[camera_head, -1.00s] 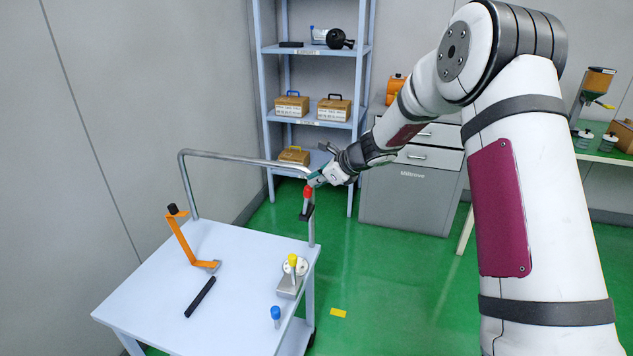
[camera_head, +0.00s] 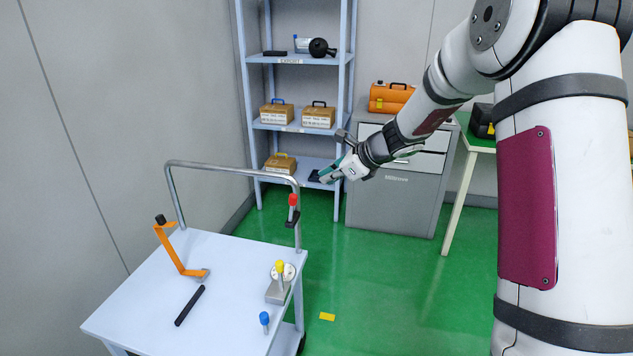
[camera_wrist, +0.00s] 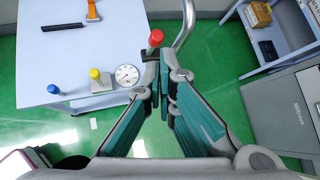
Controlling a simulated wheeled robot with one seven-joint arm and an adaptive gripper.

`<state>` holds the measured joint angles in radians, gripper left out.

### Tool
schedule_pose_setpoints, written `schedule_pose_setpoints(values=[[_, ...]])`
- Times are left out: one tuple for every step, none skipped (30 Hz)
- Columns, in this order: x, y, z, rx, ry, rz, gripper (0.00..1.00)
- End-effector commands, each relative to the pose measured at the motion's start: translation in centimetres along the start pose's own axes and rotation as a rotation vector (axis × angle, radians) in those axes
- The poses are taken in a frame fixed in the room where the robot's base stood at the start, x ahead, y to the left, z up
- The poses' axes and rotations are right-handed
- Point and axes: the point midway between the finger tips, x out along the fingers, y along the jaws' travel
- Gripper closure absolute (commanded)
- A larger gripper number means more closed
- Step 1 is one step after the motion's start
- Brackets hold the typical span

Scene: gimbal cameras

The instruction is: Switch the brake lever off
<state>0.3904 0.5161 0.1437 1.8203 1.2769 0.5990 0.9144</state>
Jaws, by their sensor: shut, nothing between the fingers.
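The cart (camera_head: 222,262) stands at the lower left. A lever with a red knob (camera_head: 293,201) and a dark base sits on the cart's rail, its knob up; I take it for the brake lever. My gripper (camera_head: 323,178) is shut and empty, to the right of the red knob and apart from it in the head view. In the wrist view the teal fingertips (camera_wrist: 163,82) are together, and the red knob (camera_wrist: 156,37) shows just above them; the distance between them is hard to judge.
On the cart are an orange lever (camera_head: 175,250), a black bar (camera_head: 189,306), a yellow-knobbed lever (camera_head: 280,267) beside a gauge (camera_wrist: 127,75), and a blue knob (camera_head: 264,318). A shelf (camera_head: 300,125) and a grey cabinet (camera_head: 392,205) stand behind.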

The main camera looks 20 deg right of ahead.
Motion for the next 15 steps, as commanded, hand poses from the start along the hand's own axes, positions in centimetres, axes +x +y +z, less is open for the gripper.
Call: schedule_pose_setpoints(values=[[-0.7, -0.1, 0.0, 0.0, -0.001, -0.001, 1.0], [-0.9, 0.0, 0.0, 0.0, -0.001, -0.001, 1.0], [-1.2, 0.0, 0.0, 0.0, 0.0, -0.001, 1.0], [-1.4, 0.0, -0.1, -0.001, 0.0, -0.001, 1.0], [-1.6, 0.0, -0.1, -0.001, 0.0, -0.001, 1.0], [-1.7, 0.0, -0.1, -0.001, 0.0, -0.001, 1.0], [-1.8, 0.0, -0.1, -0.001, 0.0, 0.0, 1.0], [-1.8, 0.0, -0.1, -0.001, 0.0, 0.0, 1.0], [-1.8, 0.0, -0.1, -0.001, 0.0, 0.0, 1.0], [-1.8, 0.0, -0.1, -0.001, 0.0, 0.0, 1.0], [-1.8, 0.0, -0.1, -0.001, 0.0, 0.0, 1.0], [-1.8, 0.0, -0.1, -0.001, 0.0, 0.0, 1.0], [-1.8, 0.0, -0.1, -0.001, 0.0, 0.0, 1.0], [-1.8, 0.0, -0.1, -0.001, 0.0, 0.0, 1.0], [-1.8, 0.0, -0.1, -0.001, 0.0, 0.0, 1.0]])
